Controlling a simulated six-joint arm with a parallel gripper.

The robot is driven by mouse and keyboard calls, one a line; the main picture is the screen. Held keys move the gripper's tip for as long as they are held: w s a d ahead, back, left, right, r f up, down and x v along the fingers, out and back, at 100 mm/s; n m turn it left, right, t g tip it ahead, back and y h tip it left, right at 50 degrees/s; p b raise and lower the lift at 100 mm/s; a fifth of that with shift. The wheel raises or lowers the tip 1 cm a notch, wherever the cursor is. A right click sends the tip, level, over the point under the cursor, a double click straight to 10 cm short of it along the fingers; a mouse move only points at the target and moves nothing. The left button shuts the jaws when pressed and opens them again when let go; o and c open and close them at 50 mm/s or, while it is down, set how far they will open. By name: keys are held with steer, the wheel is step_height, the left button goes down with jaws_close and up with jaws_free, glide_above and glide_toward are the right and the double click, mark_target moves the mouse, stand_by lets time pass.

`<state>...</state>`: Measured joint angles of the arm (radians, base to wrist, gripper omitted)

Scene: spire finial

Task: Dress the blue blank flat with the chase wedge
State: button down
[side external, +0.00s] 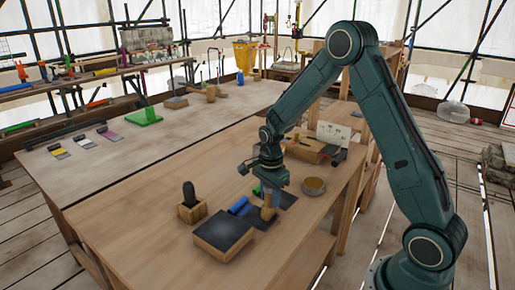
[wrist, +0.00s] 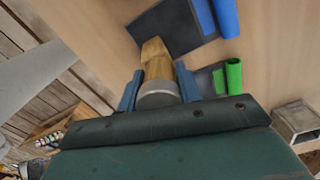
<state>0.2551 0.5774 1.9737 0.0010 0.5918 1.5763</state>
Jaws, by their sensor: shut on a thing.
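My gripper (wrist: 159,72) is shut on a wooden tool with a grey band, which I take to be the chase wedge (wrist: 155,52). The wedge (side external: 268,213) points down over the worktable in the side view, close to the dark sheets; I cannot tell whether its tip touches anything. The blue blank (side external: 239,206) is a curled, roll-like piece beside it at a dark sheet. It also shows at the top of the wrist view (wrist: 226,18), partly cut off by the frame edge, to the right of the wedge tip.
A green curled piece (wrist: 233,75) lies by a second dark sheet. The table's near-left area is clear.

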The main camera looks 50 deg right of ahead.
steer(key=shift+r, duration=0.1)
steer(key=shift+r, duration=2.05)
